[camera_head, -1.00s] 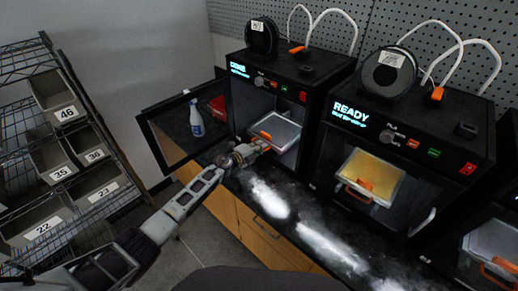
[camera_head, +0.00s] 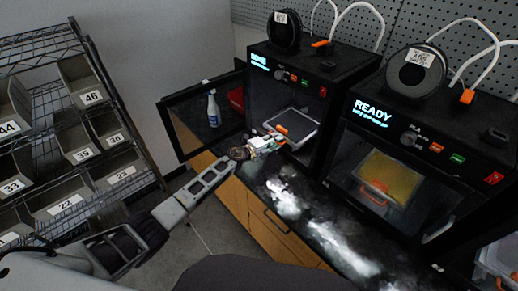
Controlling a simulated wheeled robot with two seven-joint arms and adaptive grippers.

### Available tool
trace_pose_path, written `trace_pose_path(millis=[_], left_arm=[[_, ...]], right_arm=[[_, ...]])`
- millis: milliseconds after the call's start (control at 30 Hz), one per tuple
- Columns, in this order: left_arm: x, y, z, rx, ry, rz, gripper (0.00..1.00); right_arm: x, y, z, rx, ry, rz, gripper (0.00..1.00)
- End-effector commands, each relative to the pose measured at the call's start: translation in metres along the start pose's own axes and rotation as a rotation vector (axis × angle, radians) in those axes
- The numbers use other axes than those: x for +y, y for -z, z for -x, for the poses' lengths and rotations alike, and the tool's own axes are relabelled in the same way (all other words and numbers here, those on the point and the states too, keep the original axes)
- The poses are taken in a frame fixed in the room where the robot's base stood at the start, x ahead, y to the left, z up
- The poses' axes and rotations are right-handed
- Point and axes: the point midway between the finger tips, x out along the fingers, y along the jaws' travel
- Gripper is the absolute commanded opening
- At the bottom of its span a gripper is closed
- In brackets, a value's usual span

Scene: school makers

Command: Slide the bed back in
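The bed (camera_head: 302,127) is a pale grey plate with a dark rim and an orange handle (camera_head: 281,129) at its front. It sits at the open front of the left printer (camera_head: 318,92), whose screen appears to read DONE. My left gripper (camera_head: 276,141) is at the bed's front edge, just below the handle. It is small and blurred, so I cannot tell whether it touches the bed or how far its fingers are apart. My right gripper is not in view.
The left printer's door (camera_head: 172,128) stands open to the left, above my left arm. A spray bottle (camera_head: 213,110) shows through it. A second printer (camera_head: 445,125), reading READY, holds a yellow bed (camera_head: 390,178). Bin shelves (camera_head: 75,145) stand at left. The dark counter (camera_head: 330,215) is clear in front.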

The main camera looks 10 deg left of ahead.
Motion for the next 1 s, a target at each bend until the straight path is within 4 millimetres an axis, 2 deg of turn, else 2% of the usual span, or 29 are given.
trace_pose_path(millis=[1000], left_arm=[[0.0, 0.0, 0.069, 0.0, 0.0, -0.002, 0.3]], right_arm=[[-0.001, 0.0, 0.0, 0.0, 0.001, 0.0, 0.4]])
